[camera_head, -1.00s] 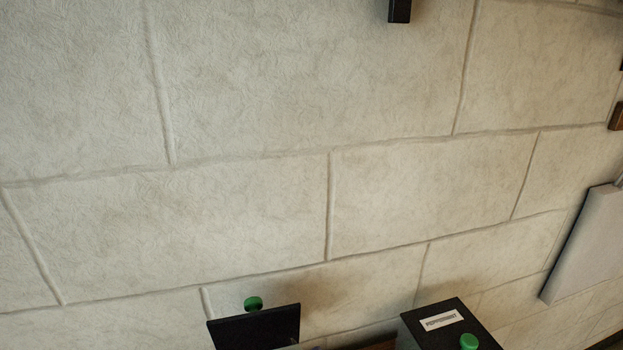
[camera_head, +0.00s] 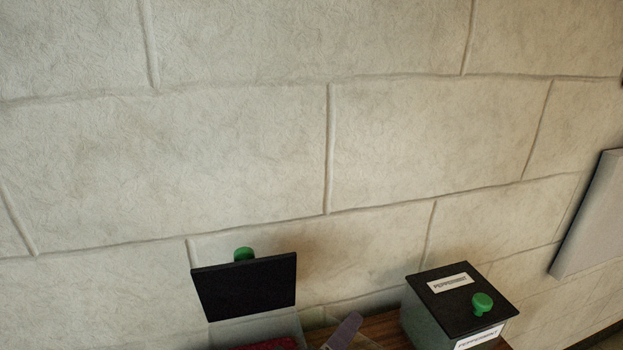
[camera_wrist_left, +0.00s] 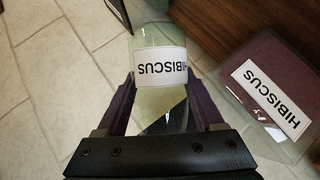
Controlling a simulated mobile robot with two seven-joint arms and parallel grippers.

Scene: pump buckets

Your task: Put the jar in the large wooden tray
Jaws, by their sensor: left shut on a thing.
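The jar (camera_wrist_left: 150,45) is clear glass with a white HIBISCUS label. It is in the left wrist view, with the label upside down in the picture. My left gripper (camera_wrist_left: 160,82) is shut on it, one purple finger on each side. Tiled floor shows behind the jar. I cannot make out the large wooden tray as such; dark wood (camera_wrist_left: 205,45) shows to the right of the jar, and I cannot tell whether it is the tray or furniture. Neither the jar nor a clear gripper shows in the head view. My right gripper is not in view.
A clear HIBISCUS container (camera_wrist_left: 240,85) with purple contents is right of the jar. The head view shows a PEPPERMINT box (camera_head: 425,320), a raised black lid (camera_head: 245,287) over red contents, and wood (camera_head: 385,328) along a bare block wall. A small purple-grey piece (camera_head: 343,332) is unclear.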

